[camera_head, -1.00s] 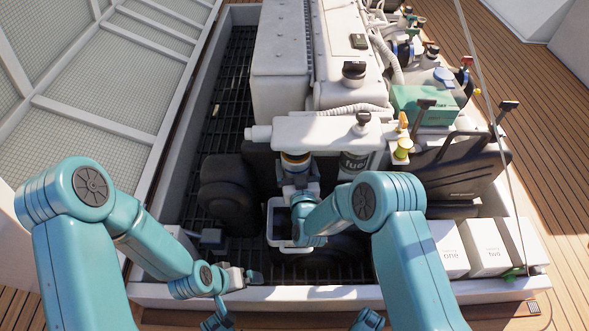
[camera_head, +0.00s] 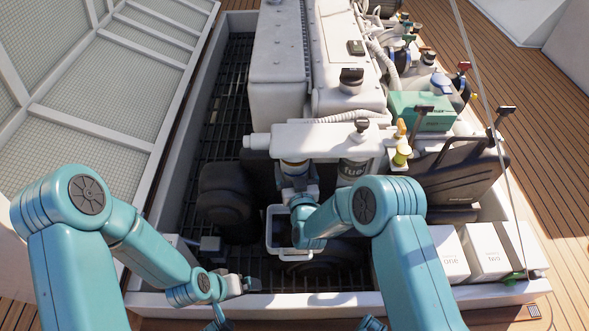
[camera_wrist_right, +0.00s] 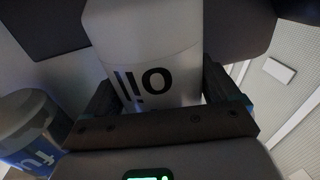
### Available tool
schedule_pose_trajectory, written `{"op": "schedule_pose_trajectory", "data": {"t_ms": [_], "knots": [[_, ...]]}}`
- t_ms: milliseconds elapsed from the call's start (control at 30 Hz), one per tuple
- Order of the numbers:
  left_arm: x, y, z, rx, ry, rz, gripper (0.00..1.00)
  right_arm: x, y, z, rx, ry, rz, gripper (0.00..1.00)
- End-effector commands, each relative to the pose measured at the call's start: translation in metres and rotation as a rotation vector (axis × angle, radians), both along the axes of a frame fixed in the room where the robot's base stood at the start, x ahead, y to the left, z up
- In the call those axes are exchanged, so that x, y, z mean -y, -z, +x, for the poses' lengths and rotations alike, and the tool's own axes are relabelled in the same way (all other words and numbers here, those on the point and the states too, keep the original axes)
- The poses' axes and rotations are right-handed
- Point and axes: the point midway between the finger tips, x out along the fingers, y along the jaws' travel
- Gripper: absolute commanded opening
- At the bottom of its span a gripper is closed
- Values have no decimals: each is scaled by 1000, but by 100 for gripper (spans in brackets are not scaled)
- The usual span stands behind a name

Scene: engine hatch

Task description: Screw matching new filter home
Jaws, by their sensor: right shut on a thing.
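The oil filter (camera_wrist_right: 160,75), pale with "oil" in dark letters, is between the fingers of my right gripper (camera_wrist_right: 165,105) in the right wrist view. My right gripper (camera_head: 298,183) is shut on it beneath the white housing (camera_head: 325,139) in the head view. There a brownish band of the filter (camera_head: 294,162) shows right under the housing; its seating is hidden. The fuel filter (camera_head: 353,168) hangs beside it to the right and also shows in the right wrist view (camera_wrist_right: 30,140). My left gripper (camera_head: 248,285) is low near the front sill, apart from everything; its fingers are unclear.
A white open bin (camera_head: 277,235) stands below my right gripper. White boxes marked one (camera_head: 449,254) and two (camera_head: 485,251) stand at the front right. The dark grating (camera_head: 228,100) at left is largely clear.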

Motion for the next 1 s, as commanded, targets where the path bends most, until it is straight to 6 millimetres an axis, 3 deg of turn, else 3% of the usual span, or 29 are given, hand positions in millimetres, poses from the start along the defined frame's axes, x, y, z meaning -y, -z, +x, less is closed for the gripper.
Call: {"op": "schedule_pose_trajectory", "data": {"t_ms": [1000], "knots": [[0, 1, 0, 0, 0, 0, 100, 0, -7, 1, 4, 1, 1, 57]]}}
